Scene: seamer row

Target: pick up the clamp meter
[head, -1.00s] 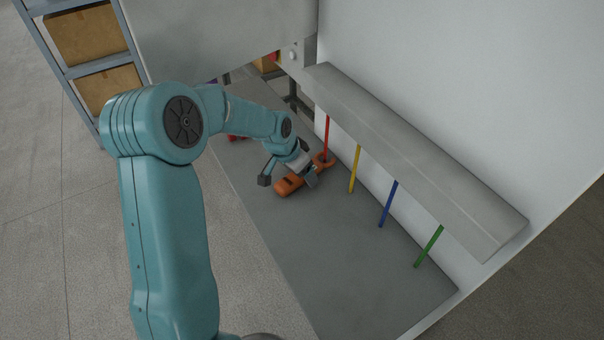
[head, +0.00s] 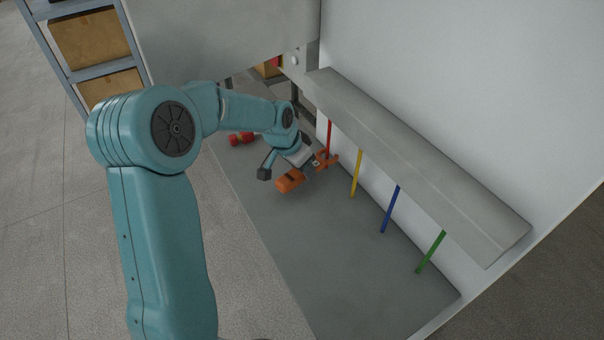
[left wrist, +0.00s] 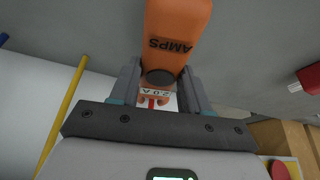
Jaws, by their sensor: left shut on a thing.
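The orange clamp meter (head: 290,181) is in my left gripper (head: 305,168), low over the grey bench by the red rod. Its orange jaw end (head: 327,160) shows beside the red rod (head: 329,138); I cannot tell whether it goes around the rod. In the left wrist view the meter's body (left wrist: 178,30), marked AMPS, lies between the two fingers of my left gripper (left wrist: 160,88). The gripper hides the meter's middle in the head view. My right gripper is not in view.
Yellow (head: 356,174), blue (head: 390,209) and green (head: 431,252) rods stand under a grey ledge (head: 420,160) along the white wall. Red objects (head: 241,138) lie farther back. The grey bench's near part (head: 330,270) is clear. A shelf with boxes (head: 90,40) stands at left.

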